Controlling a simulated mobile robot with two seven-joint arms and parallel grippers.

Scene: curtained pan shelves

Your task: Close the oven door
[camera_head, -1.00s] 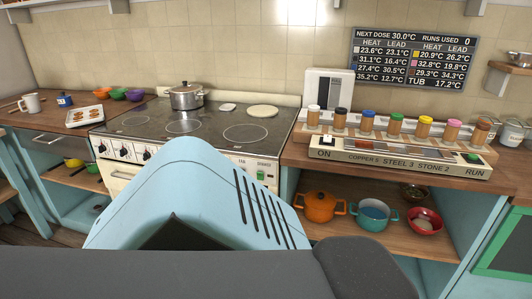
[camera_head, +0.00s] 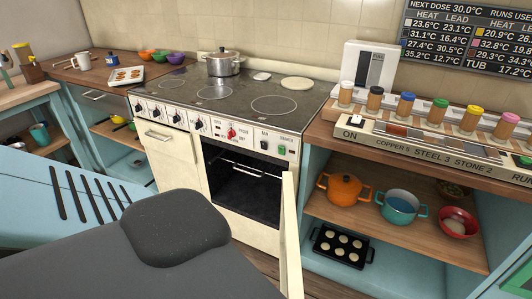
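The cream oven (camera_head: 180,125) stands in the middle, with knobs along its front. Its right-hand compartment is open and shows a dark inside with a rack (camera_head: 240,172). The oven door (camera_head: 290,240) is a cream slab seen nearly edge-on. The left-hand compartment's cream front (camera_head: 172,165) is shut and has a handle. Neither of my grippers shows in the head view.
A pot (camera_head: 224,64) stands on the hob. Right of the oven, an open shelf holds an orange pot (camera_head: 344,188), a teal pot (camera_head: 400,206) and a red bowl (camera_head: 458,222). A muffin tin (camera_head: 342,246) lies below. A tray (camera_head: 126,76) lies on the left counter.

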